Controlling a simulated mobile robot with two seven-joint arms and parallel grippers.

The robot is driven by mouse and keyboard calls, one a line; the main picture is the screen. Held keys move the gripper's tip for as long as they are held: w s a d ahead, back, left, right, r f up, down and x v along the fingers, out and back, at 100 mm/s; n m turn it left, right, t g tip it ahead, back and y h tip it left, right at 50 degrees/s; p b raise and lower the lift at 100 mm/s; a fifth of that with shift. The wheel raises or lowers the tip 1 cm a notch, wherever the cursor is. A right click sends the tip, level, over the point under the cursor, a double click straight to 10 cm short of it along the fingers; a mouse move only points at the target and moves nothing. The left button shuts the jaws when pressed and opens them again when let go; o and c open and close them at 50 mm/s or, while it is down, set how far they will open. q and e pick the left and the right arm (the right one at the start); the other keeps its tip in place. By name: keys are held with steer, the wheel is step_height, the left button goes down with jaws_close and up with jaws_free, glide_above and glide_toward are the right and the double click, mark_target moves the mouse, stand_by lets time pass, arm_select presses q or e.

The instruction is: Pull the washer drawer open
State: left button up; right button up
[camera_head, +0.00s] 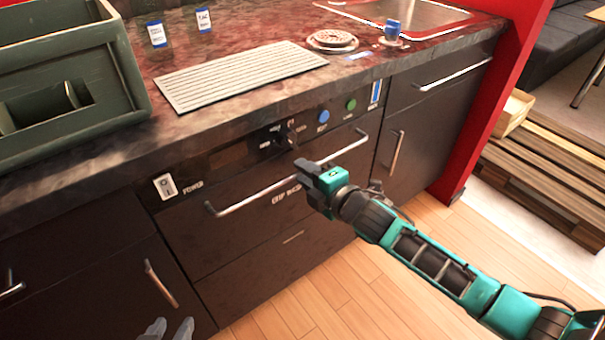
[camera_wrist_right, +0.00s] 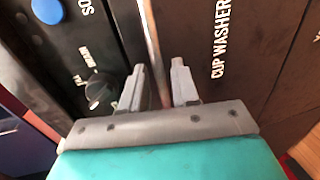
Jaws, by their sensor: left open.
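The dark washer drawer (camera_head: 240,222), with "CUP WASHER" lettering, sits under the counter and looks flush with the cabinet front. Its long metal handle (camera_head: 233,204) runs across the top of the front. My right gripper (camera_head: 304,176) is at the handle, right of its middle. In the right wrist view, the fingers of my right gripper (camera_wrist_right: 158,85) are apart, with the handle bar (camera_wrist_right: 152,45) running between them. A gap shows, so they are not shut on the bar. My left gripper (camera_head: 168,329) is open and empty at the bottom edge, low before the left cabinet.
A knob (camera_head: 285,137) and buttons (camera_head: 323,116) sit on the panel just above the handle; the knob is close to my right gripper. A green crate (camera_head: 75,110) stands on the counter at left. The wooden floor (camera_head: 330,290) before the drawer is clear except for my right arm.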

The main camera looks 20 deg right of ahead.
steer(key=shift+w+a+f, duration=0.15)
steer(key=shift+w+a, duration=0.1)
steer(key=shift+w, duration=0.4)
steer(key=shift+c, duration=0.3)
jaws_close()
